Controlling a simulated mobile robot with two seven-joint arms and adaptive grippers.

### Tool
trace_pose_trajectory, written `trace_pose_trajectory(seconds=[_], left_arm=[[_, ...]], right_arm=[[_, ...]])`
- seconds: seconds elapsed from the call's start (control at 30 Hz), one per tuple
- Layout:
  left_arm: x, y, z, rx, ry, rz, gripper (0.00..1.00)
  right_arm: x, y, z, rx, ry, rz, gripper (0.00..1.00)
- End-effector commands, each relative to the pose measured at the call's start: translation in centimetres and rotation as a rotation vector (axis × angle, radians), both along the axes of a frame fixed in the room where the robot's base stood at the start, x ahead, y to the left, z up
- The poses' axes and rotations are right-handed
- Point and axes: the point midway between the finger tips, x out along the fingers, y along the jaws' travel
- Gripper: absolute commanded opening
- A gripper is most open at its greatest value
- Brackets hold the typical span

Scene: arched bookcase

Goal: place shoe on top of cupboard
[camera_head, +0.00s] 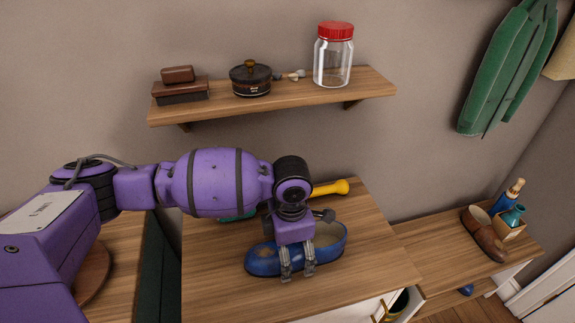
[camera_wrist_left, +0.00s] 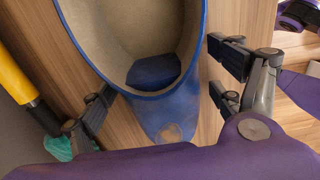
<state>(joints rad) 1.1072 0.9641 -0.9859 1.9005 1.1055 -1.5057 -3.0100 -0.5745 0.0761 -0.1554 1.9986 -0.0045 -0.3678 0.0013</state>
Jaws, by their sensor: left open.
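A blue shoe (camera_head: 328,246) with a beige lining lies on the wooden top of the cupboard (camera_head: 225,290). My left gripper (camera_head: 298,275) is above the shoe, with its fingers pointing down over it. In the left wrist view the gripper (camera_wrist_left: 160,100) is open, with a finger on each side of the blue shoe (camera_wrist_left: 170,112), whose opening faces the camera. I cannot tell whether the fingers touch the shoe. My right gripper is not clearly seen; a small purple part shows at the right edge of the left wrist view.
A yellow-handled thing (camera_head: 330,189) lies behind my left wrist.

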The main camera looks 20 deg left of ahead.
Motion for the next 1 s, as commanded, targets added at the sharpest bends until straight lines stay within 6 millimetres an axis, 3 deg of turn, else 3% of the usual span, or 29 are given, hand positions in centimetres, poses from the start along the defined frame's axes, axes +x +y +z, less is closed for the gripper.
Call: trace_pose_trajectory(seconds=[0.23, 0.5, 0.7, 1.0], left_arm=[[0.2, 0.0, 2.0, -0.001, -0.006, -0.001, 0.85], [0.2, -0.1, 7.8, -0.001, -0.007, -0.002, 0.85], [0.2, 0.0, 11.1, 0.0, -0.005, -0.002, 0.85], [0.1, -0.1, 12.5, -0.001, -0.002, -0.001, 0.85]], right_arm=[[1.0, 0.1, 0.4, 0.001, -0.017, 0.004, 0.4], [1.3, 0.1, 0.9, 0.002, -0.026, 0.003, 0.4], [0.9, 0.0, 0.9, 0.001, -0.02, 0.001, 0.4], [0.0, -0.1, 0.6, 0.001, -0.004, -0.002, 0.4]])
